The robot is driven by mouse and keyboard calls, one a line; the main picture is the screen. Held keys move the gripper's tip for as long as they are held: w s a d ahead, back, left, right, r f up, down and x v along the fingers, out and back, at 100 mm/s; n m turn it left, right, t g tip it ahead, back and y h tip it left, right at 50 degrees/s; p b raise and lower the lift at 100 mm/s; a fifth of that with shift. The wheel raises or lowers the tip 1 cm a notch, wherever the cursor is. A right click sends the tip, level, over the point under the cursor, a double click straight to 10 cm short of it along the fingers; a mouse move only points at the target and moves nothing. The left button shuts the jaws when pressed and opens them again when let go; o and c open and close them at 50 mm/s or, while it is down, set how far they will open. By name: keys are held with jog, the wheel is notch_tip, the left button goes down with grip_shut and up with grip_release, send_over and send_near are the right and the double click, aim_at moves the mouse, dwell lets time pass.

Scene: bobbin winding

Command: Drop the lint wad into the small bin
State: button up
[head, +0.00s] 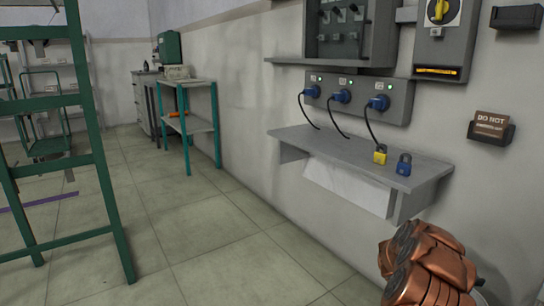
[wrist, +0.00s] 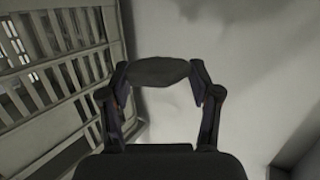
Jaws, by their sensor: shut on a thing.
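In the wrist view, my gripper (wrist: 159,76) is shut on a dark grey, flattened oval wad, the lint wad (wrist: 160,69). The wad spans the space between the two fingertips and touches both. It is held clear, with a pale surface behind it. My gripper and the wad do not show in the head view. I cannot make out the small bin in either view.
A grey wall shelf (head: 345,150) holds a yellow padlock (head: 380,155) and a blue padlock (head: 403,165), below a panel with blue plugs (head: 341,96). A green frame (head: 95,150) stands left; a teal-legged table (head: 188,125) stands farther back. Tiled floor between is clear.

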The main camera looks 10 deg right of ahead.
jog(key=shift+f+b, duration=0.8)
jog(key=shift+f, duration=0.4)
jog(key=o, duration=0.8)
jog(key=v, duration=1.2)
